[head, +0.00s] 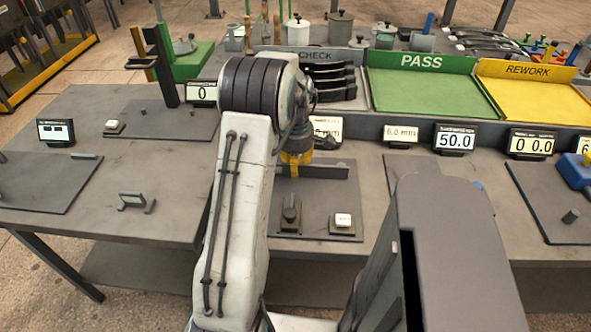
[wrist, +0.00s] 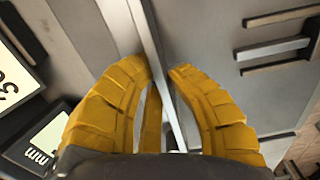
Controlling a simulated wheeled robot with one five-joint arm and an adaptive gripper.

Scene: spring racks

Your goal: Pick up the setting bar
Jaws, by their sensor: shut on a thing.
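My gripper (head: 297,160) has yellow fingers and points down over the middle fixture plate on the bench, partly hidden by my arm in the head view. In the wrist view my gripper (wrist: 160,75) is shut on a long thin grey bar, which I take to be the setting bar (wrist: 149,35). The bar runs lengthwise between the two fingers. In the head view the setting bar (head: 330,171) shows as a dark strip at the gripper, low over the plate. I cannot tell whether it touches the plate.
The plate (head: 315,200) carries a dark clamp-like part (head: 291,212) and a white button (head: 343,220). Behind stand small displays, dark racked parts (head: 335,82), a green PASS tray (head: 425,62) and a yellow REWORK tray (head: 527,70). Another fixture with a dark post (head: 163,65) stands left.

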